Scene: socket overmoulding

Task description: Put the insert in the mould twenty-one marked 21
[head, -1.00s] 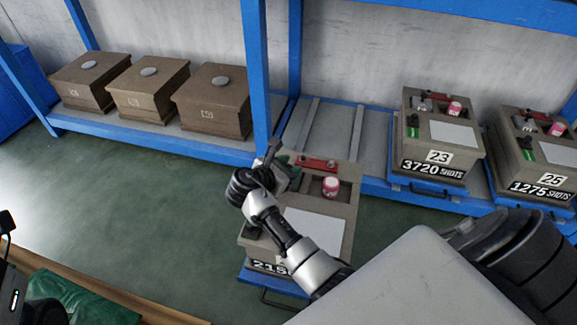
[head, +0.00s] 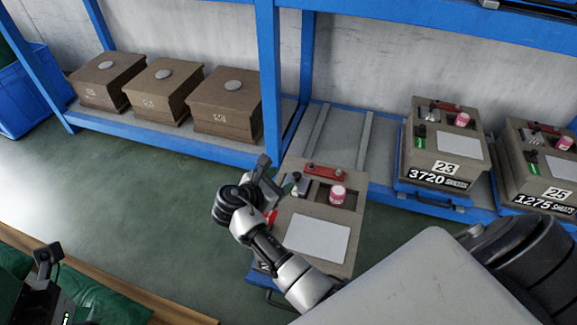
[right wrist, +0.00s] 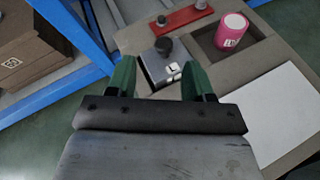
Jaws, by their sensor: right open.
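The front mould (head: 345,233) stands pulled out from the rack on its blue tray; its number plate is hidden by my right arm. A grey metal block with a black knob and small white sockets, seemingly the insert (head: 299,184), sits at the mould's back left; it also shows in the right wrist view (right wrist: 152,70). I cannot tell how fully it is seated. My right gripper (head: 268,190) is open, left of the block. In the right wrist view its green fingers (right wrist: 161,80) stand apart on either side of the block's near part.
A red bar (head: 325,171) and a pink cylinder (head: 337,195) are on the front mould. Mould 23 (head: 470,118) and mould 25 (head: 549,168) stand on the rack at right. Several brown boxes (head: 228,112) stand at left. A blue rack post (head: 268,80) rises behind my gripper.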

